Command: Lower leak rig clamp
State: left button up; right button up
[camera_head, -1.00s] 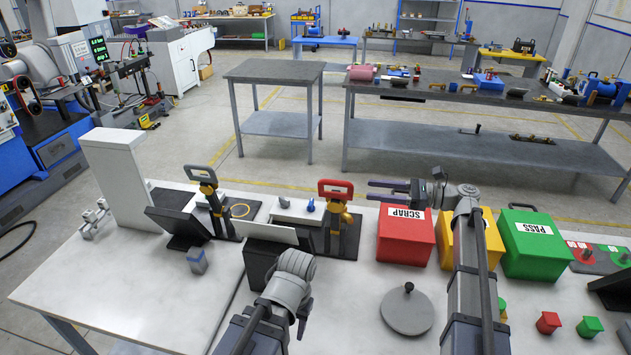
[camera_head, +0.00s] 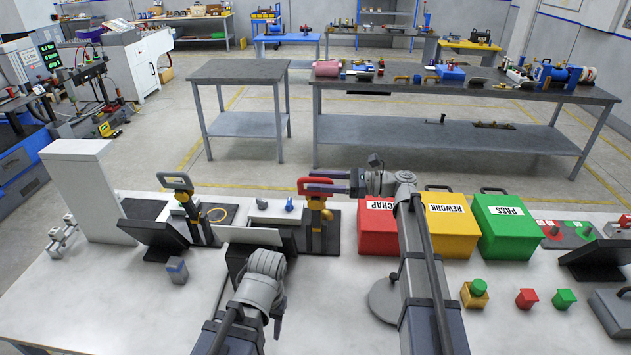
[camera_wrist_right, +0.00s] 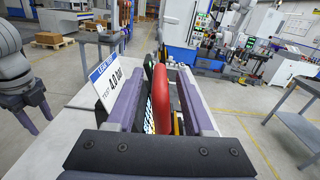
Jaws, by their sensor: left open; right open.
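The leak rig clamp has a red loop handle (camera_head: 310,184) and a yellow-brown body (camera_head: 317,204). It stands upright on a dark base behind the angled panel. My right gripper (camera_head: 327,182) is open at the top of this handle. In the right wrist view the red handle (camera_wrist_right: 166,98) lies between the two purple fingers; I cannot tell whether they touch it. My left gripper is open and empty at the left of the right wrist view (camera_wrist_right: 33,116).
A second clamp with a black handle (camera_head: 176,182) stands to the left. A white sign (camera_wrist_right: 105,80) reading "4.0 bar" is beside the right fingers. Red scrap (camera_head: 375,235), yellow rework (camera_head: 451,225) and green pass (camera_head: 513,225) boxes stand to the right.

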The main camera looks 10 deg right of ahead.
jog(key=shift+w+a, duration=0.1)
jog(key=shift+a, duration=0.4)
grip_shut()
dwell(1.2)
